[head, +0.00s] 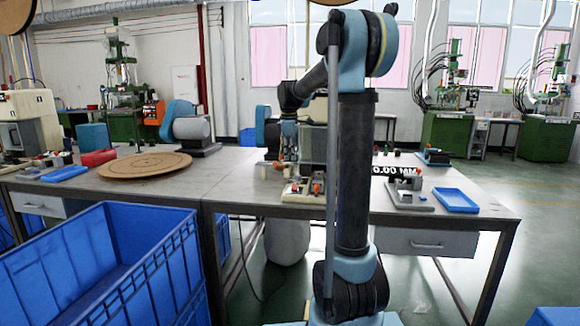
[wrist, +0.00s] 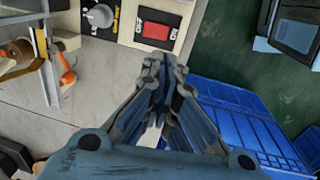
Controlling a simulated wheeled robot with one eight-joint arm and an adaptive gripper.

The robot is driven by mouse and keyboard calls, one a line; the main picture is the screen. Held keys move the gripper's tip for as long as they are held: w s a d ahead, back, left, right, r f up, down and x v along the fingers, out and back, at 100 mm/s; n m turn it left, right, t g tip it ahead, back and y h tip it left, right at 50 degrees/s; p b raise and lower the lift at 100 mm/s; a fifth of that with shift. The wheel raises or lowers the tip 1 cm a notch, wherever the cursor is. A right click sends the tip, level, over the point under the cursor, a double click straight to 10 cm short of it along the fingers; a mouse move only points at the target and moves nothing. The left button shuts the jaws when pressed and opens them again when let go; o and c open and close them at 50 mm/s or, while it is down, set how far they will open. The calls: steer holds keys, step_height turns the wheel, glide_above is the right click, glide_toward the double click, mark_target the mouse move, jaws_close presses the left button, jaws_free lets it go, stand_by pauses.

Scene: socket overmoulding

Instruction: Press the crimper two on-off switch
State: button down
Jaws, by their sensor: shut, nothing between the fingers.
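In the wrist view, a red rocker switch (wrist: 157,27) sits on a pale panel with OFF and ON lettering beside it. I take it for the crimper's on-off switch; no number shows. My gripper (wrist: 163,62) is shut and empty. Its fingertips appear just below the switch in the picture, apart from it as far as I can tell; the depth gap is unclear. In the head view, a pale machine (head: 315,137) stands on the right table, partly hidden by my arm. The switch and fingertips cannot be made out there.
A grey knob (wrist: 100,15) is left of the switch. A blue crate (wrist: 245,120) lies to the right below. In the head view, a blue tray (head: 456,200), a round wooden board (head: 145,166) and a large blue crate (head: 60,250) are around the tables.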

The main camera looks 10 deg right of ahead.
mark_target(295, 188)
steer(key=shift+s+r, duration=0.1)
steer(key=shift+r, duration=0.3)
steer(key=shift+w+d+r+t, duration=0.15)
steer(key=shift+w+r+t, duration=0.1)
steer(key=shift+w+t, duration=0.25)
steer(key=shift+w, duration=0.1)
steer(key=x, duration=1.4)
steer(key=shift+s+d, duration=0.15)
steer(key=shift+s, duration=0.05)
